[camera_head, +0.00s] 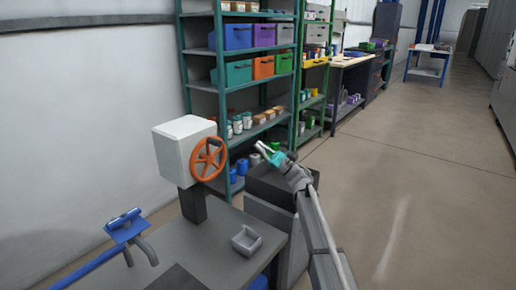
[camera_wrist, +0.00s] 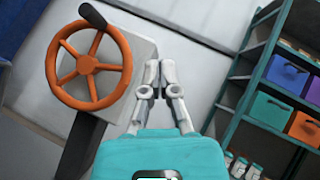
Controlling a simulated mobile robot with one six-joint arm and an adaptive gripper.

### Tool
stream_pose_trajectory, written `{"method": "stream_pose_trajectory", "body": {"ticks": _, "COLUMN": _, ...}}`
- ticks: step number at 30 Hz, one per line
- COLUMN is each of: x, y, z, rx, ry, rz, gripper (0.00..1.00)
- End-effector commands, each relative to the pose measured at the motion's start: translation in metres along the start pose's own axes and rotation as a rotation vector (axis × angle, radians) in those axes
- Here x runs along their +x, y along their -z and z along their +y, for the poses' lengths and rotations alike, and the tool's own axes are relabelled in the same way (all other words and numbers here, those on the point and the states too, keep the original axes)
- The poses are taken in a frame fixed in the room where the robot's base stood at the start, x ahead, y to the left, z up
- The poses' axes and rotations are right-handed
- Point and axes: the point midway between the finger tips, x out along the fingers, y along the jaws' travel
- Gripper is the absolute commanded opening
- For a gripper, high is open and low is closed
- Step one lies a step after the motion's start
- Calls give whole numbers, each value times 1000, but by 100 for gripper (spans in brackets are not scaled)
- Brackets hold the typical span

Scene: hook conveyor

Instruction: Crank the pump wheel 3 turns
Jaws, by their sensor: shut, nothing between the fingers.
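The orange pump wheel (camera_head: 208,158) is mounted on the right face of a pale box (camera_head: 180,150) on a dark post. In the wrist view the wheel (camera_wrist: 87,64) is at the upper left, with its spokes and hub in full sight. A black crank handle (camera_wrist: 92,15) sticks out from the top of its rim. My gripper (camera_head: 260,147) is to the right of the wheel and apart from it. In the wrist view the fingers of my gripper (camera_wrist: 160,70) are together and empty, pointing at the pale box beside the wheel.
A grey bench (camera_head: 190,245) carries the post, a small open tray (camera_head: 246,240) and a blue clamp-like part (camera_head: 124,226) at the left. A green shelf rack (camera_head: 218,60) with coloured bins and jars stands behind. The floor (camera_head: 400,190) at the right is clear.

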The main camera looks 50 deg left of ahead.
Motion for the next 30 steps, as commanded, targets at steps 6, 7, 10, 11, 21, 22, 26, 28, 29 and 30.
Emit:
{"method": "stream_pose_trajectory", "body": {"ticks": 6, "x": 0, "y": 0, "z": 0, "rx": -1, "ry": 0, "rz": 0, "gripper": 6}}
{"method": "stream_pose_trajectory", "body": {"ticks": 7, "x": 0, "y": 0, "z": 0, "rx": 0, "ry": 0, "rz": 1, "gripper": 11}}
{"method": "stream_pose_trajectory", "body": {"ticks": 10, "x": 1, "y": -2, "z": 1, "rx": 8, "ry": -1, "rz": 8, "gripper": 30}}
{"method": "stream_pose_trajectory", "body": {"ticks": 11, "x": 2, "y": -3, "z": 2, "rx": 13, "ry": -2, "rz": 13, "gripper": 35}}
{"method": "stream_pose_trajectory", "body": {"ticks": 21, "x": 22, "y": -32, "z": 30, "rx": 212, "ry": -7, "rz": 193, "gripper": 64}}
{"method": "stream_pose_trajectory", "body": {"ticks": 22, "x": 24, "y": -35, "z": 34, "rx": 239, "ry": -4, "rz": 220, "gripper": 64}}
{"method": "stream_pose_trajectory", "body": {"ticks": 26, "x": 31, "y": -50, "z": 50, "rx": 357, "ry": 19, "rz": 336, "gripper": 64}}
{"method": "stream_pose_trajectory", "body": {"ticks": 28, "x": 34, "y": -57, "z": 59, "rx": 416, "ry": 40, "rz": 399, "gripper": 64}}
{"method": "stream_pose_trajectory", "body": {"ticks": 29, "x": 34, "y": -61, "z": 62, "rx": 440, "ry": 51, "rz": 425, "gripper": 64}}
{"method": "stream_pose_trajectory", "body": {"ticks": 30, "x": 35, "y": -66, "z": 66, "rx": 471, "ry": 67, "rz": 459, "gripper": 64}}
